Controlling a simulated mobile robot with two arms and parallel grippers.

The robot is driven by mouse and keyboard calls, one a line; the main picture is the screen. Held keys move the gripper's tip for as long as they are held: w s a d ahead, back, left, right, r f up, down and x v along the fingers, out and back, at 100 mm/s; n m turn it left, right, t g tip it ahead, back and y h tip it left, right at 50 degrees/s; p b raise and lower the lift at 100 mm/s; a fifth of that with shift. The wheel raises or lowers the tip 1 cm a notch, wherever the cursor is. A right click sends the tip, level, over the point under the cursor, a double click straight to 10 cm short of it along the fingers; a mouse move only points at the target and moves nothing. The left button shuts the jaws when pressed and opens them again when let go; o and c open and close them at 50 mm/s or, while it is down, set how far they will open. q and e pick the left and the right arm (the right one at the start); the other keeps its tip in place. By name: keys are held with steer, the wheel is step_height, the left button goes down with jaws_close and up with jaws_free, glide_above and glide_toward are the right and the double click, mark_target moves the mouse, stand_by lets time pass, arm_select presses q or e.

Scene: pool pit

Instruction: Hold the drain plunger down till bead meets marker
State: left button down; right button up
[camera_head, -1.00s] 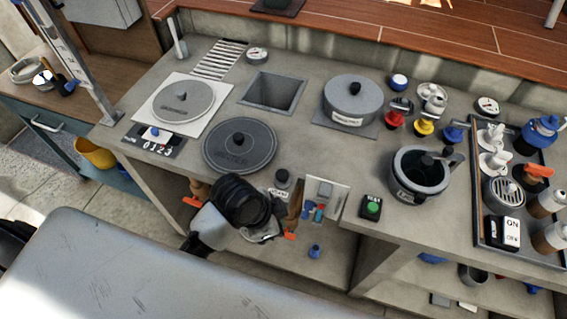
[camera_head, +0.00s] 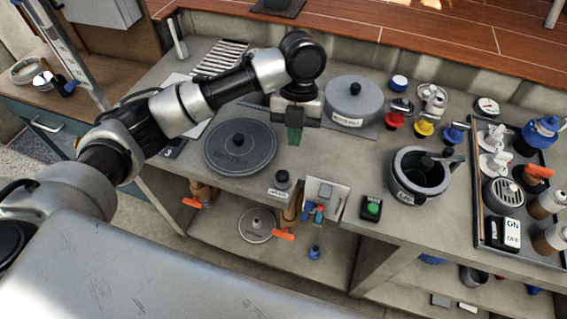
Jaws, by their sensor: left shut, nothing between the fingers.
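A small dark plunger-like knob (camera_head: 282,179) stands upright on a labelled base at the counter's front edge; I cannot read the label well enough to be sure it is the drain plunger. My left gripper (camera_head: 294,136) points down above the counter, behind and above this knob and apart from it. It is shut and empty. A tall, pale, marked gauge column (camera_head: 62,55) leans in the picture at the upper left. I cannot make out a bead or marker on it. My right gripper is not in view.
A round dark lid (camera_head: 240,147) lies left of the gripper, and a grey lidded pot (camera_head: 352,102) stands to its right. A green button box (camera_head: 371,208) and an open pot (camera_head: 420,172) are further right. My left arm hides the square pit and much of the pale plate.

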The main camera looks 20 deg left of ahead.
mark_target(282, 175)
arm_select(q)
steer(key=shift+m+y, duration=0.3)
steer(key=shift+m, duration=0.5)
steer(key=r, duration=0.1)
steer(key=w+a+r, duration=0.1)
steer(key=a+r, duration=0.1)
steer(key=shift+w+r, duration=0.15)
steer(key=shift+w, duration=0.2)
steer(key=p+x, duration=0.1)
steer(key=x, duration=0.3)
steer(key=p+x, duration=0.1)
steer(key=x, duration=0.3)
steer(key=p+x, duration=0.1)
steer(key=x, duration=0.4)
steer(key=shift+w, duration=0.25)
steer(key=shift+f, duration=0.5)
